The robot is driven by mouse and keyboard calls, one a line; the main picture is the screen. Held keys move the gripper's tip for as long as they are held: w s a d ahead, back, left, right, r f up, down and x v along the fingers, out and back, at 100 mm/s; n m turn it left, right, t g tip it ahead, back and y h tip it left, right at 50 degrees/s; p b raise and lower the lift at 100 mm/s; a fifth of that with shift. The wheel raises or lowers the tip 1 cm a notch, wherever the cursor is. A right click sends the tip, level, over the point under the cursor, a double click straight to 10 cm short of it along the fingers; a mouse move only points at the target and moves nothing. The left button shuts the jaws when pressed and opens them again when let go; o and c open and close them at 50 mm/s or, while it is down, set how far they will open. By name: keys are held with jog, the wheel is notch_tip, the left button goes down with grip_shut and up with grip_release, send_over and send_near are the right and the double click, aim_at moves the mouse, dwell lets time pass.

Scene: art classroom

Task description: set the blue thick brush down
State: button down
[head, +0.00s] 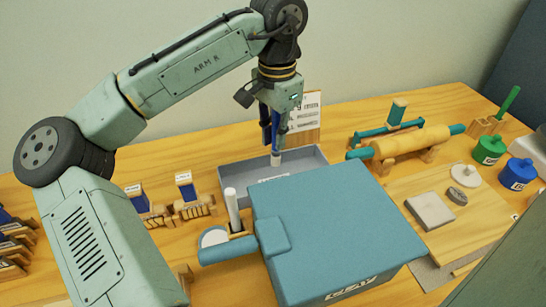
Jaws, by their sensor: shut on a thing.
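My gripper (275,122) points straight down in the head view, shut on the blue thick brush (276,133). The brush hangs upright between the fingers, its pale end (276,159) downward. That end overlaps the grey tray (235,175) in the picture. I cannot tell whether it touches the tray floor or is just above it. The fingers hide much of the brush's upper part.
A large teal box (330,215) stands in front of the tray and hides part of it. A white upright cylinder (232,205) is at the tray's near left. A card (305,115) stands behind. A rolling pin (410,143) and green (489,150) and blue (517,173) pots are right.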

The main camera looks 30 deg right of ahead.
aim_at(276, 150)
jog(key=shift+f+p, duration=0.3)
jog(key=shift+f, duration=2.45)
jog(key=shift+f, duration=0.2)
jog(key=c, duration=1.6)
grip_release()
jog(key=shift+r, duration=0.1)
notch_tip(276, 150, up, 12)
jog(key=b, duration=0.1)
jog(key=shift+r, duration=0.15)
